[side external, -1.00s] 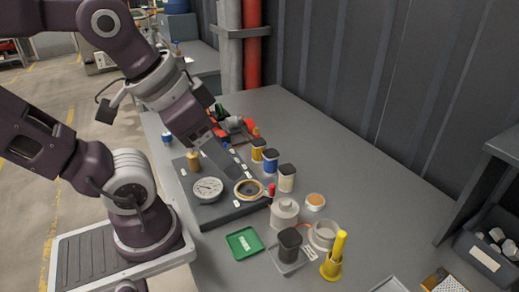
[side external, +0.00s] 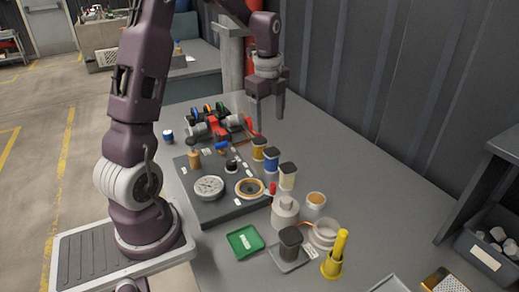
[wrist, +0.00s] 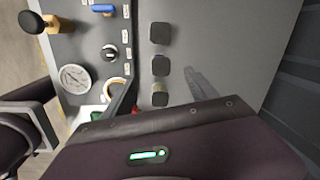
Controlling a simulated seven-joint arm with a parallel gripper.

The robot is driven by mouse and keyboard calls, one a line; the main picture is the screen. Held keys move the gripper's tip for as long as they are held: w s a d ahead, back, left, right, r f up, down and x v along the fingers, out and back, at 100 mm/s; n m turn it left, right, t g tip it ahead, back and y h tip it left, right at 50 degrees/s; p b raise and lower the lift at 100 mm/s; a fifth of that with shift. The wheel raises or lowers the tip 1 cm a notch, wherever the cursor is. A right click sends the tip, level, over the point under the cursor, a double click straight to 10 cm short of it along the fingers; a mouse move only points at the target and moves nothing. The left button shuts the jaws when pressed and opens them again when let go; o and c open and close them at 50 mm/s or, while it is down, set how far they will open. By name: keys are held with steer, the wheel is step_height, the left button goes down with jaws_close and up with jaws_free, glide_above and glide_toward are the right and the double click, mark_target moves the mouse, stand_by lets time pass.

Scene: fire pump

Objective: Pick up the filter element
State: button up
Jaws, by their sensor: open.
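No part is clearly marked as the filter element, and I cannot tell which one it is. Candidates in the side view are a dark cylinder (side external: 290,240) on a small grey tray (side external: 288,264) at the front and a short pale round part with an orange top (side external: 316,199). My gripper (side external: 268,121) is open and empty, pointing down above the back of the bench, well behind both. In the wrist view my gripper (wrist: 162,82) has its fingers apart, with dark-capped jars (wrist: 160,65) below and between them.
A dark panel (side external: 224,208) carries a gauge (side external: 209,188), a brass ring (side external: 249,188) and knobs. Dark-lidded jars (side external: 271,160) stand in a row beside it. A green tray (side external: 244,241), yellow part (side external: 334,257) and white bottle (side external: 284,213) crowd the front.

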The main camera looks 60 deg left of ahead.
mark_target(259, 148)
steer(key=a+f+m, duration=0.1)
steer(key=a+f, duration=0.1)
steer(key=a+f+m, duration=0.1)
steer(key=a+f, duration=0.1)
steer(key=f, duration=0.1)
steer(key=a+f+m+g, duration=0.1)
steer(key=a+f, duration=0.2)
steer(key=shift+w+m+h, duration=0.3)
steer(key=shift+h, duration=0.1)
step_height(259, 148, down, 7)
steer(key=shift+d+r, duration=0.1)
steer(key=shift+d, duration=0.05)
jaws_close()
